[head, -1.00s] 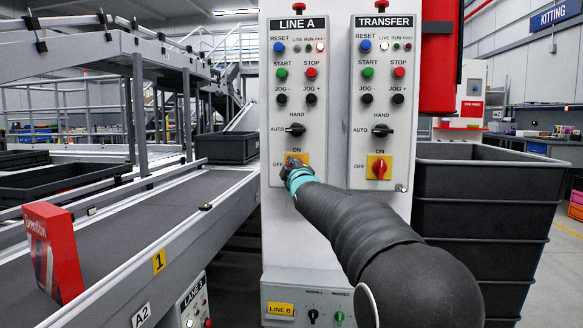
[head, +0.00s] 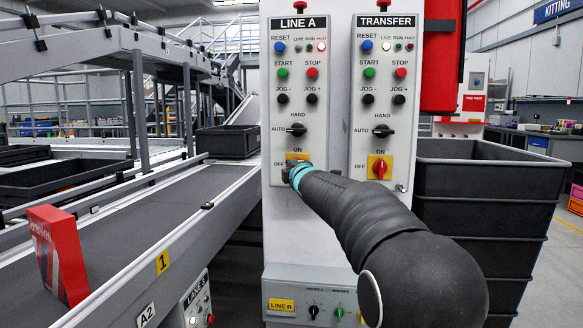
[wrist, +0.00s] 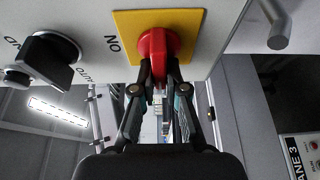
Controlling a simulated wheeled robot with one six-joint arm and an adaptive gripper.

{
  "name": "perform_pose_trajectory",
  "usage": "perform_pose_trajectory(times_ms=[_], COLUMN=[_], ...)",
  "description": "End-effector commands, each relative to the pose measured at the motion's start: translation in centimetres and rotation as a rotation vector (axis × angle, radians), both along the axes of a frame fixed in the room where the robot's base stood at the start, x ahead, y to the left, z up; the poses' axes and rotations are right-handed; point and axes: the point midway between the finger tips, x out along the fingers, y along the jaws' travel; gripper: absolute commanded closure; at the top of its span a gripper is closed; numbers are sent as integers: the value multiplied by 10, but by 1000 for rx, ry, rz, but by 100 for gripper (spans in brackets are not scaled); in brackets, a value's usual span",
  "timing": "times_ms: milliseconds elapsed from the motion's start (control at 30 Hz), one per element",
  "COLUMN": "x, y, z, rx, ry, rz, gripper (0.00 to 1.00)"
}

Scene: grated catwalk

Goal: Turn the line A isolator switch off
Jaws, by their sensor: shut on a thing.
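The line A isolator switch is a red rotary knob (wrist: 158,50) on a yellow plate (wrist: 130,25). In the wrist view, ON is printed to the left of the plate. My gripper (wrist: 158,85) is shut on the red knob, one finger on each side. In the head view, my gripper (head: 292,172) covers the knob and most of the yellow plate (head: 298,156), low on the LINE A panel (head: 276,110). The OFF label shows left of it.
The TRANSFER panel (head: 357,110) has a similar red switch (head: 379,168) just to the right. A black HAND/AUTO selector (head: 296,129) sits above my gripper. Stacked dark bins (head: 480,200) stand at right; a conveyor (head: 120,210) with a red box (head: 60,255) lies left.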

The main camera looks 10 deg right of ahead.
Motion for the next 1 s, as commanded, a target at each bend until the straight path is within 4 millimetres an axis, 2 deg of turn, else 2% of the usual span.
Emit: perform_pose_trajectory(times_ms=[233,267,300,367,767,1000], x=[0,0,0,0,-5,-39], y=[1,1,1,1,-1,-3], z=[0,0,0,0,0,1], rx=[-2,-2,-2,-1,1,0], ry=[-1,-1,-1,-1,0,-1], rz=[1,1,1,1,0,0], gripper=[100,85,75,62,62,62])
